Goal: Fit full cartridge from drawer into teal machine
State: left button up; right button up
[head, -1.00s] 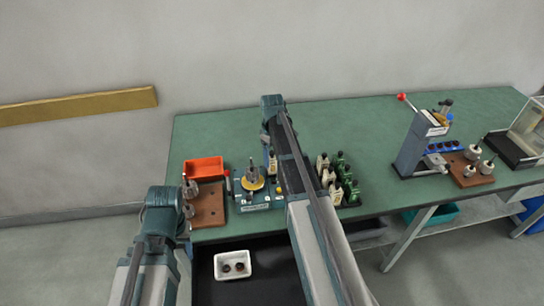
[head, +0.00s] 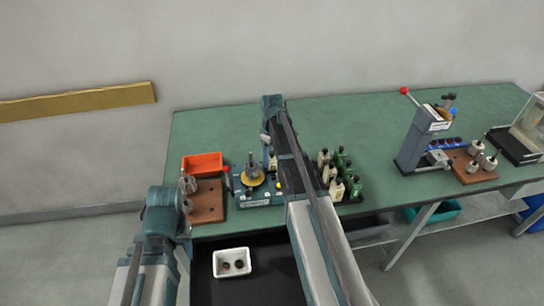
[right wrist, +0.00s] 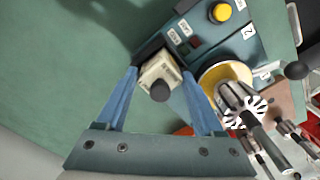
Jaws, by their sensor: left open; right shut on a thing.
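The teal machine (head: 262,197) stands on the green bench with an armature (head: 252,172) upright over its yellow ring. My right gripper (right wrist: 160,82) is shut on a cream cartridge (right wrist: 158,70) with a dark round knob. The cartridge is at the dark holder at the corner of the teal machine (right wrist: 213,45). I cannot tell how deep it sits. In the head view the cartridge (head: 272,163) is partly hidden by my right arm. My left gripper (head: 166,205) is over the bench's left front edge; its fingers are mostly hidden by its wrist.
The open dark drawer (head: 208,289) holds a white tray (head: 234,274) with two dark round parts. A rack of cream and green cartridges (head: 340,177) stands right of my arm. A red bin (head: 202,163) and brown block (head: 207,207) are left.

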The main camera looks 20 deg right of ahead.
dwell(0.3)
jog(key=o, duration=1.5)
jog(key=shift+r+p, duration=2.3)
notch_tip(320, 180, up, 14)
jog(key=p, duration=1.3)
jog(key=shift+f+p, duration=0.15)
jog(key=shift+p, duration=0.2)
